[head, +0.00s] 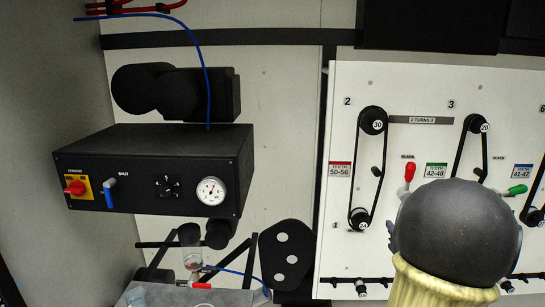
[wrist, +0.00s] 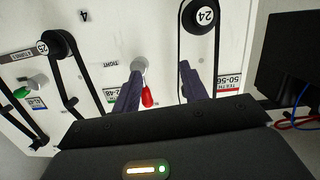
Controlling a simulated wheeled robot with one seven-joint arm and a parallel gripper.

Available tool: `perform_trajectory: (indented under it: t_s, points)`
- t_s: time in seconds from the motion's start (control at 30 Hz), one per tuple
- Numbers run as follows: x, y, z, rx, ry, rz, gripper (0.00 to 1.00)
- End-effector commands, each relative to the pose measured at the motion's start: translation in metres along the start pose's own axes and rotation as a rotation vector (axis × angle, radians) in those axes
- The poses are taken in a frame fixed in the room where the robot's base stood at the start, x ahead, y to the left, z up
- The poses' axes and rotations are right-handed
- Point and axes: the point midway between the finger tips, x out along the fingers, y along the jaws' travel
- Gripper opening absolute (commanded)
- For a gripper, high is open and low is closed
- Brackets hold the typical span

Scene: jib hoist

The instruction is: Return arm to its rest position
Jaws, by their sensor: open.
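My arm shows at the lower right of the head view as a dark grey rounded link above a pale yellow sleeve, in front of the white belt panel (head: 345,95). My gripper (wrist: 159,74) shows in the wrist view with its two dark fingers spread apart, open and empty. A red-handled lever (wrist: 148,96) appears between the fingers in that view. I cannot tell how far it is from them. In the head view a red lever (head: 409,171) points up just above my arm.
A black control box (head: 150,170) with a red switch, a blue lever and a gauge (head: 211,190) is on the left. Belts on pulleys (head: 373,120) and a green lever (head: 516,190) are on the panel. A metal surface (head: 200,297) with a clear vessel stands at bottom left.

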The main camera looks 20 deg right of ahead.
Motion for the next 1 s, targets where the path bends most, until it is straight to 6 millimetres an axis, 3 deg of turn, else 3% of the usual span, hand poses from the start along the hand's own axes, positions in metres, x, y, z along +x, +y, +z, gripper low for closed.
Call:
perform_trajectory:
  t_s: [0.03,0.17,0.27,0.37,0.5,0.7,1.0]
  points:
    - [0.006,-0.028,0.005,-0.002,-0.045,-0.014,0.43]
    - [0.011,-0.088,0.028,-0.009,-0.188,-0.031,0.43]
    - [0.004,-0.136,0.049,-0.024,-0.311,-0.059,0.43]
    - [-0.014,-0.183,0.072,-0.045,-0.444,-0.098,0.43]
    - [-0.053,-0.243,0.106,-0.093,-0.639,-0.171,0.43]
    - [-0.119,-0.300,0.143,-0.171,-0.872,-0.276,0.43]
    - [-0.201,-0.341,0.175,-0.278,-1.104,-0.403,0.43]
